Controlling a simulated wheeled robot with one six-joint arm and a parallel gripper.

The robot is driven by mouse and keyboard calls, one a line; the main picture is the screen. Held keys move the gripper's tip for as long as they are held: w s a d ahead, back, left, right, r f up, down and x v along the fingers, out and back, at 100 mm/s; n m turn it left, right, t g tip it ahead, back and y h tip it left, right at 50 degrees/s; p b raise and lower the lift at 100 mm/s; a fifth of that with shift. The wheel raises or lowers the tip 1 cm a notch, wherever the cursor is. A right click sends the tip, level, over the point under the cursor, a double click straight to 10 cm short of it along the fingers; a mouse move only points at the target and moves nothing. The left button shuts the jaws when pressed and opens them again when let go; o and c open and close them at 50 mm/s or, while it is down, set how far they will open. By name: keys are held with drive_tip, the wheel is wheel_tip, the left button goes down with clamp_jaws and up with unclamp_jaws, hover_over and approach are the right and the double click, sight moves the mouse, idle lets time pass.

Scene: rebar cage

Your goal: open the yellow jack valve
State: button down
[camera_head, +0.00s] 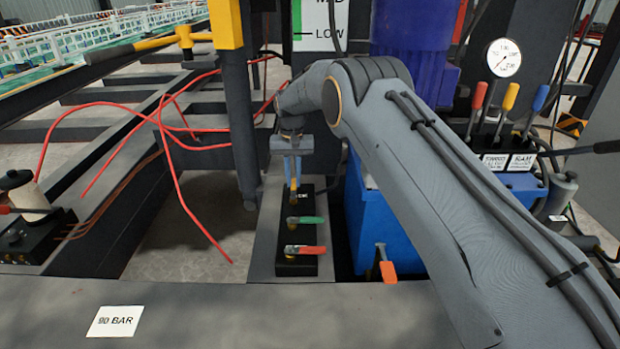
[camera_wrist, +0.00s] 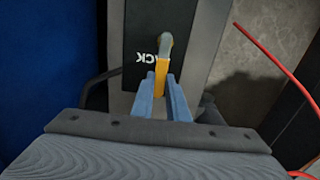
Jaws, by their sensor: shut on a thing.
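The yellow jack valve handle (camera_wrist: 161,72) shows in the wrist view, with its grey pivot end toward the top of the picture, on a black block with JACK lettering. In the head view the yellow handle (camera_head: 293,184) is at the far end of the black valve block (camera_head: 297,265), pointing away along the block and partly hidden by my gripper. My gripper (camera_wrist: 161,84) is shut on the yellow handle, with one blue finger on each side of it; it also shows in the head view (camera_head: 292,172), reaching down from above.
On the same block are a green-handled valve (camera_head: 305,220) and a red-handled valve (camera_head: 305,250). A blue tank (camera_head: 380,225) with an orange-handled tap (camera_head: 387,270) stands close to the right. Red hoses (camera_head: 185,205) loop at the left. Control levers (camera_head: 510,97) stand at the right.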

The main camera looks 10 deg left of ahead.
sight(294, 184)
drive_tip(key=shift+s+a+f, duration=0.2)
drive_tip(key=shift+s+f, duration=0.05)
drive_tip(key=c, duration=1.7)
unclamp_jaws()
drive_tip(key=shift+a, duration=0.1)
drive_tip(key=shift+w+d+r, duration=0.1)
drive_tip(key=shift+w+d, duration=0.1)
drive_tip(key=shift+d, duration=0.1)
drive_tip(key=shift+r+p, duration=1.05)
drive_tip(key=shift+r, duration=2.9)
